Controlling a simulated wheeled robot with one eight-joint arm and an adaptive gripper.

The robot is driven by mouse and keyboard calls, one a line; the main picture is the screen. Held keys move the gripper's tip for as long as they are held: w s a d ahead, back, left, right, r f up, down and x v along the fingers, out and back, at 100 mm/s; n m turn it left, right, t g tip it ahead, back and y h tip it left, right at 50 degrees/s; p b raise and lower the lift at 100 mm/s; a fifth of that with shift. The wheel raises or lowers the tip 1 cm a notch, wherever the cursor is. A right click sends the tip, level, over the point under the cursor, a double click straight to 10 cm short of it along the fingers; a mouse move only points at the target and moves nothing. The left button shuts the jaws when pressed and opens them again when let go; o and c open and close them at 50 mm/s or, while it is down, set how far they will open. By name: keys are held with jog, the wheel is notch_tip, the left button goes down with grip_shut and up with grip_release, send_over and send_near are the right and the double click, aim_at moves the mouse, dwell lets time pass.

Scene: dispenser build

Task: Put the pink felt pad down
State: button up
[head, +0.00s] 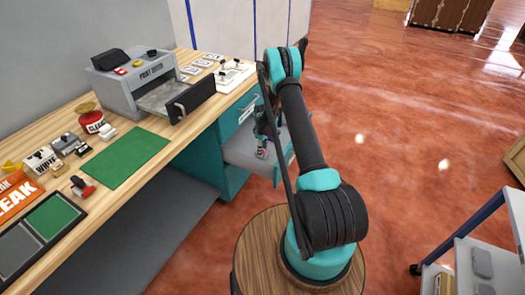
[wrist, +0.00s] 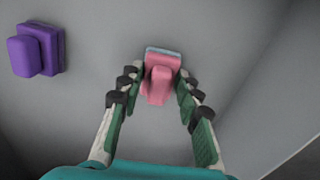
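The pink felt pad (wrist: 158,84) is a small pink block with a raised grip and a pale blue-grey edge at its far side. In the wrist view it sits between the two fingertips of my gripper (wrist: 160,76), which close in on its left and right sides. My gripper looks shut on it. In the head view my gripper (head: 264,140) is down inside the open grey drawer (head: 240,150) under the bench, with a bit of pink (head: 261,153) at its tip. I cannot tell whether the pad touches the drawer floor.
A purple block (wrist: 37,50) of similar shape lies in the drawer to the left. Drawer walls are close on the right. A shelved cart (head: 480,265) stands at right.

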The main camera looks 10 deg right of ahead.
jog(key=o, duration=0.4)
jog(key=shift+o, duration=0.2)
jog(key=shift+f, duration=0.15)
notch_tip(320, 180, up, 17)
jog(key=s+d+r+m+t, duration=0.1)
jog(key=s+r+m, duration=0.2)
jog(key=s+r, duration=0.6)
jog(key=s+d+r+m+t, duration=0.1)
jog(key=s+r+m, duration=0.3)
jog(key=s, duration=0.7)
jog(key=s+d+r+m+t, duration=0.1)
jog(key=s+r, duration=0.5)
jog(key=s, duration=0.4)
jog(key=s+d+f+m+t, duration=0.1)
jog(key=s+f+m, duration=0.1)
jog(key=s, duration=0.9)
jog(key=shift+s+m, duration=0.35)
jog(key=shift+m, duration=0.35)
jog(key=shift+f, duration=0.1)
